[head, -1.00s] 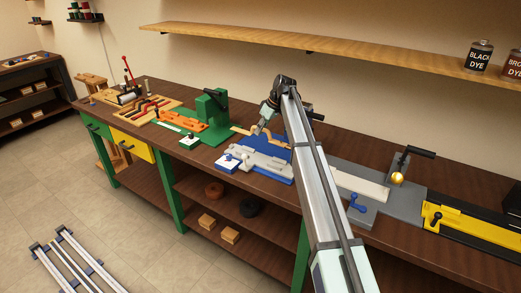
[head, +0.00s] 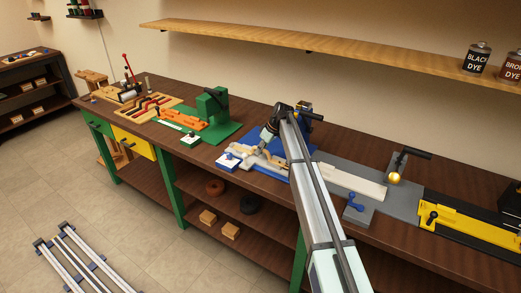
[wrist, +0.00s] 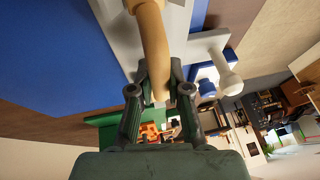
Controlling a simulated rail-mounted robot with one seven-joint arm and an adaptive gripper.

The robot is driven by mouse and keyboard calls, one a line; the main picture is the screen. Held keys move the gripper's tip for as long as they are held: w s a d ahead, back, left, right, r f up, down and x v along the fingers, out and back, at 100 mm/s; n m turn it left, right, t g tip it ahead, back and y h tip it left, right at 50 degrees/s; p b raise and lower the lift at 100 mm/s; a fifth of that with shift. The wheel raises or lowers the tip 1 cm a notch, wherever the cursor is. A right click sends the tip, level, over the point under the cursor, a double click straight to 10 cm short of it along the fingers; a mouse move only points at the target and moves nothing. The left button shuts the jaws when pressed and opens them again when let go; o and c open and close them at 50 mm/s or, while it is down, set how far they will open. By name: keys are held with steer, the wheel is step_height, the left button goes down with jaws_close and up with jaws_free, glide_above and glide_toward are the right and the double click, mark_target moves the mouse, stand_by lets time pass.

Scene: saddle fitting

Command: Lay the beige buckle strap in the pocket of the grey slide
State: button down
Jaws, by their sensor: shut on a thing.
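Whether the strap touches the slide, and the pocket itself, I cannot make out. My arm hides part of the area on the right.
A blue base (head: 234,151) lies around the slide. A green press (head: 211,108) stands to the left. A grey plate with a blue clamp (head: 354,205) and a yellow fixture (head: 465,222) lie to the right.

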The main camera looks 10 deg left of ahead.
steer(key=shift+f, duration=0.2)
steer(key=c, duration=1.1)
jaws_free()
steer(key=shift+r, duration=0.1)
steer(key=b+v, duration=0.4)
steer(key=v, duration=0.8)
steer(key=shift+s+r, duration=0.1)
steer(key=shift+r, duration=0.05)
